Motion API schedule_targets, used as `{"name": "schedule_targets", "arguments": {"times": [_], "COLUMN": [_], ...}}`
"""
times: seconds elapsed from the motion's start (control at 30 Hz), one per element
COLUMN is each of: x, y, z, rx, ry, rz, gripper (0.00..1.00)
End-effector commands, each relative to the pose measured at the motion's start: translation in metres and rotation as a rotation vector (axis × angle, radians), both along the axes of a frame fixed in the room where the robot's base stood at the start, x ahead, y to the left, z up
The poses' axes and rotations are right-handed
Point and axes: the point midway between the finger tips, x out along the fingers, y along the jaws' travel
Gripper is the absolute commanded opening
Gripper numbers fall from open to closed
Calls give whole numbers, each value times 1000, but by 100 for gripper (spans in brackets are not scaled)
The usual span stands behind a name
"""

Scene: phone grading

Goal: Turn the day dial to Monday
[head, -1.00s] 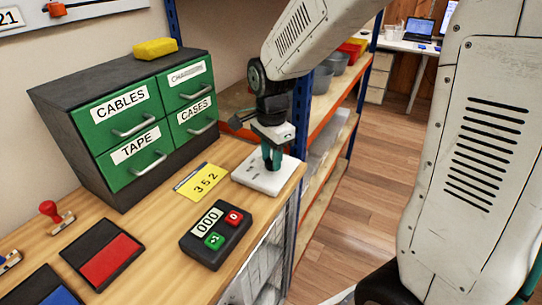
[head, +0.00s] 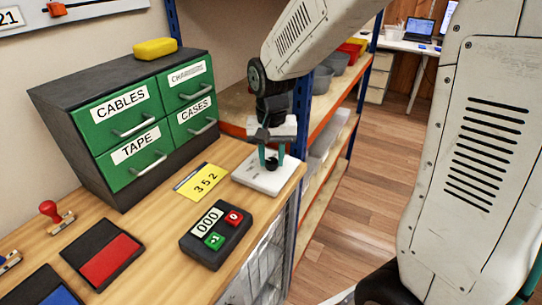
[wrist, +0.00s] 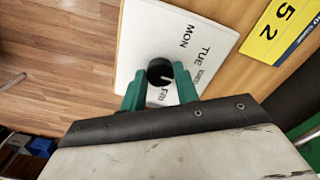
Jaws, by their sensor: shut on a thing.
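The day dial is a white plate (head: 252,178) at the bench's right end with a black round knob (head: 271,164). In the wrist view the knob (wrist: 160,71) sits on the plate (wrist: 150,30), beside the printed labels MON (wrist: 187,35), TUE (wrist: 203,50), a small label that looks like WED, and a partly covered FRI. A pale mark on the knob seems to point right, roughly towards the small label below TUE. My gripper (head: 271,159) points down with its green fingers on either side of the knob, shut on it; it also shows in the wrist view (wrist: 159,80).
A yellow card reading 352 (head: 201,182) lies left of the plate. A counter box (head: 215,235) showing 000 is in front. A drawer cabinet (head: 125,120) stands behind left; a blue-posted shelf (head: 335,120) stands to the right. Ink pads (head: 101,254) lie front left.

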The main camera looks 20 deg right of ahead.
Motion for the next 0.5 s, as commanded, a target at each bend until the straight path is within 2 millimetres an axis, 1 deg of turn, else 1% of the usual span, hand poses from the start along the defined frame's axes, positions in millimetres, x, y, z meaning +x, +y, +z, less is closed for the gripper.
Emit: {"name": "schedule_targets", "arguments": {"times": [0.5], "x": [-1], "y": [0], "z": [0], "rx": [1], "ry": [3], "rz": [490], "gripper": [8]}}
